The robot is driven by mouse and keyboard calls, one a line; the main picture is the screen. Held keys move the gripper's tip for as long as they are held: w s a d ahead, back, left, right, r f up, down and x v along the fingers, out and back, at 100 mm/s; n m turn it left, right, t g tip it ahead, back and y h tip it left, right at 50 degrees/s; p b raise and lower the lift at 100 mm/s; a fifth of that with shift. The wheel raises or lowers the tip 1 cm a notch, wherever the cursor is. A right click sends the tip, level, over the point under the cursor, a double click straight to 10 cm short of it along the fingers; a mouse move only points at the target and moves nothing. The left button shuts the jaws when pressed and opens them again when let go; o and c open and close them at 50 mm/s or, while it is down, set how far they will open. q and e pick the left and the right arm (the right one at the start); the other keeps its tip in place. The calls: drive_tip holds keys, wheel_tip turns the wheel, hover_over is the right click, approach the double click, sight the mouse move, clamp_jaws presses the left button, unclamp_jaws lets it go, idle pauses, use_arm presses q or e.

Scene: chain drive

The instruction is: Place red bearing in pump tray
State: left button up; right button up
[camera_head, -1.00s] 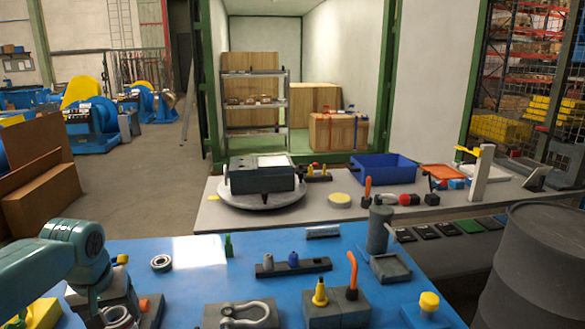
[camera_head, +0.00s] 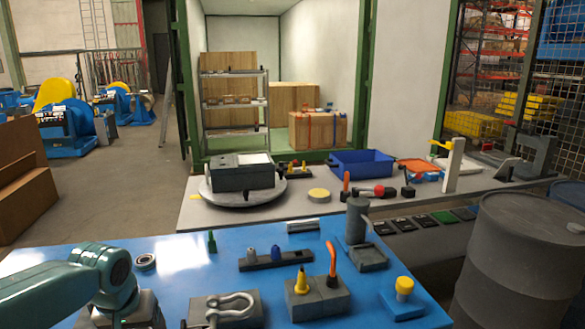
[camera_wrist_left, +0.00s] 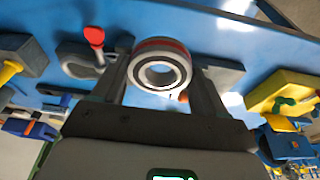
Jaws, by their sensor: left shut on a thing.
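My left gripper (camera_wrist_left: 162,74) is shut on the red bearing (camera_wrist_left: 160,43), a ring with a red outer band and a dark-and-light face, held between its two fingers in the left wrist view. In the head view my left arm comes in at the lower left, and its fingers and the bearing are hidden or out of frame. I cannot tell for sure which container is the pump tray. A small dark tray (camera_head: 371,259) lies on the blue table, and a blue bin (camera_head: 362,164) stands on the grey bench behind. My right gripper is not in view.
The blue table (camera_head: 185,250) holds another ring (camera_head: 146,262), a green piece (camera_head: 212,241), a dark pin block (camera_head: 285,262), a shackle (camera_head: 232,306) on a block, and a yellow-knobbed piece (camera_head: 404,288). A turntable (camera_head: 243,193) stands behind. Dark drums (camera_head: 515,260) stand at right.

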use_arm(q)
drive_tip(key=s+d+f+m, duration=0.3)
drive_tip(key=d+f, duration=0.8)
drive_tip(key=d, duration=0.2)
drive_tip(key=shift+d+f+h, duration=0.15)
drive_tip(key=shift+f+h, duration=0.25)
drive_tip(key=shift+s+r, duration=0.1)
drive_tip(key=shift+s, duration=0.05)
